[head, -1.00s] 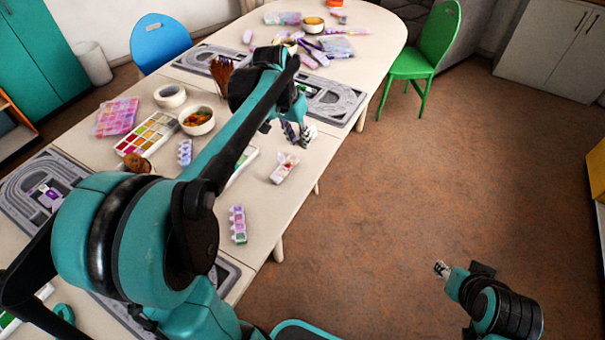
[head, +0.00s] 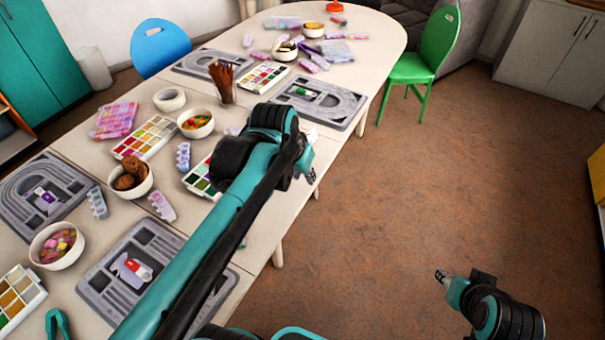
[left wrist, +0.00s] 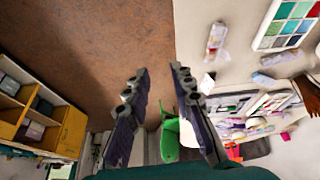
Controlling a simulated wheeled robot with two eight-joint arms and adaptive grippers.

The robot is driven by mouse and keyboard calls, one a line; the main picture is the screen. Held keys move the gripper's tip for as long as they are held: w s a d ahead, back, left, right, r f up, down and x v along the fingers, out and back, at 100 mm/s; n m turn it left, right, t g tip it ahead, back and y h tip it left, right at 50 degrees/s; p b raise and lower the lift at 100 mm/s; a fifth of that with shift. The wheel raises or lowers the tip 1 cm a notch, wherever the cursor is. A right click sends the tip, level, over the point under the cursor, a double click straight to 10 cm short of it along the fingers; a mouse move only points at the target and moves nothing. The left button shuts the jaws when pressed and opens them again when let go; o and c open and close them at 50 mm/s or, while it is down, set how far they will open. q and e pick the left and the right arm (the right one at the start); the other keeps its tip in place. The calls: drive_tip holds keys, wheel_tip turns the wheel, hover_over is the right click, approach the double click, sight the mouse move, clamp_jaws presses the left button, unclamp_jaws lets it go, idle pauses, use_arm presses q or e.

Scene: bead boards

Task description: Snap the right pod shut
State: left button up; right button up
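In the left wrist view a pale elongated pod (left wrist: 215,42) with a few coloured spots lies on the table, right of my left gripper (left wrist: 160,70). That gripper is open and empty, with floor and table behind its fingers; it touches no pod. In the head view the left gripper (head: 310,175) hangs by the table's right edge, and my arm hides the table spot where a pod lay earlier. Other small pods (head: 183,157) (head: 162,205) (head: 97,203) lie further left. My right gripper (head: 442,277) is over the floor, away from the table, too small to read.
Paint palettes (head: 146,138) (head: 264,77), bowls (head: 197,123) (head: 57,246), a brush cup (head: 224,82) and grey bead boards (head: 320,102) (head: 118,265) crowd the table. A green chair (head: 420,55) stands at its far right. The floor (head: 480,180) on the right is clear.

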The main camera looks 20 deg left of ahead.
use_arm(q)
drive_tip(key=w+a+f+m+g+h+p, duration=0.1)
drive_tip(key=w+a+g+p, duration=0.15)
drive_tip(key=w+a, duration=0.6)
drive_tip(key=w+a+f+g+h+p, duration=0.2)
drive_tip(key=w+a+p, duration=0.1)
drive_tip(key=w+a, duration=0.55)
drive_tip(key=w+a+f+h+p, duration=0.2)
drive_tip(key=w+a+f, duration=0.1)
drive_tip(key=a+f, duration=0.3)
drive_tip(key=shift+m+g, duration=0.3)
drive_tip(key=shift+g, duration=0.15)
drive_tip(key=b+x, duration=0.3)
drive_tip(key=x, duration=0.6)
drive_tip(key=shift+s+d, duration=0.1)
drive_tip(key=shift+s, duration=0.05)
clamp_jaws()
